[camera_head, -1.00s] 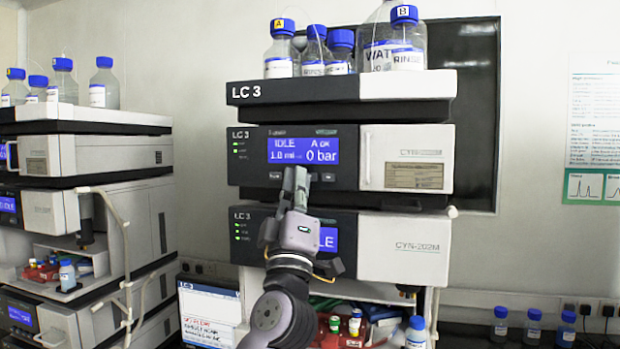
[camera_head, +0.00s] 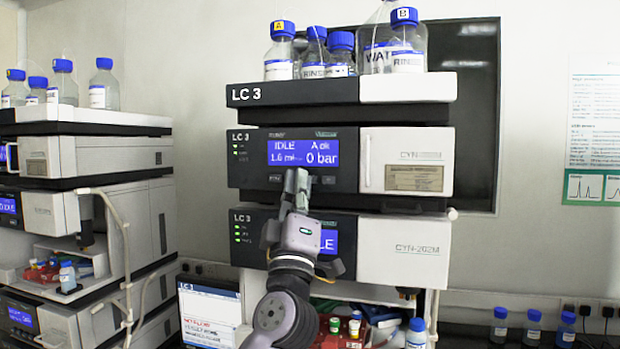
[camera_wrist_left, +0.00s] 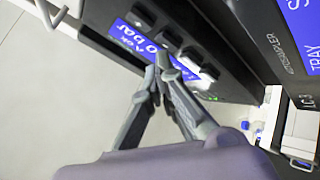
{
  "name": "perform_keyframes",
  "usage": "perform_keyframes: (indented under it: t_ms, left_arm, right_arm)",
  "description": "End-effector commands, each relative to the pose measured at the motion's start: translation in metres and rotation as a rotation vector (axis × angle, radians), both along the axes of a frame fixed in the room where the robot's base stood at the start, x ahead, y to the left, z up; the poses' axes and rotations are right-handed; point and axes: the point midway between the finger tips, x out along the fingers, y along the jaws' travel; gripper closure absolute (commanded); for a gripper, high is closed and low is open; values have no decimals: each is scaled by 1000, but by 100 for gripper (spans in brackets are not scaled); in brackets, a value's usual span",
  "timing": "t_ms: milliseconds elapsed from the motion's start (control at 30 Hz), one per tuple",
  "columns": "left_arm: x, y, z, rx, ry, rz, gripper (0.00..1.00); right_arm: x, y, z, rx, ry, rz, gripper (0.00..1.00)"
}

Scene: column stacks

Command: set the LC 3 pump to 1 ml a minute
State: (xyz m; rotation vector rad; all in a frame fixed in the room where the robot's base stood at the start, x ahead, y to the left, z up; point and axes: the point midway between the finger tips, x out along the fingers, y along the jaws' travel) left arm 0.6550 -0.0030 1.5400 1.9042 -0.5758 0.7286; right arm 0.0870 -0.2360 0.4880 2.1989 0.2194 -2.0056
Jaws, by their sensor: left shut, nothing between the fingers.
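The LC 3 pump (camera_head: 310,185) is the upper module of the middle stack, with a lit blue display (camera_head: 303,152). It reads IDLE, A OK and 0 bar; the flow figure before "ml" is small and blurred, roughly 1.0 or 1.6. A row of dark buttons (camera_wrist_left: 193,55) runs beside the display in the left wrist view. My left gripper (camera_head: 297,174) is shut and empty, its tips in front of the button row just below the display. In the left wrist view the fingertips (camera_wrist_left: 163,65) meet close to the panel; I cannot tell whether they touch a button.
A second LC 3 module (camera_head: 403,248) sits directly below, its display partly hidden by my left arm. Bottles (camera_head: 407,45) stand on the stack's top tray. Another stack (camera_head: 120,155) stands at left. Small bottles (camera_head: 534,325) stand at lower right.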

Motion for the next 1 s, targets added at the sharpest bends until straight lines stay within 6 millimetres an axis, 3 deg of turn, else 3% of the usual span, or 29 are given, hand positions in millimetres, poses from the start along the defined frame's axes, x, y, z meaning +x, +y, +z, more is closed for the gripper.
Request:
perform_keyframes:
  t_ms: [1000]
  left_arm:
    - [8,-3,0,0,-1,-1,100]
  right_arm:
    - [0,2,1,3,1,0,100]
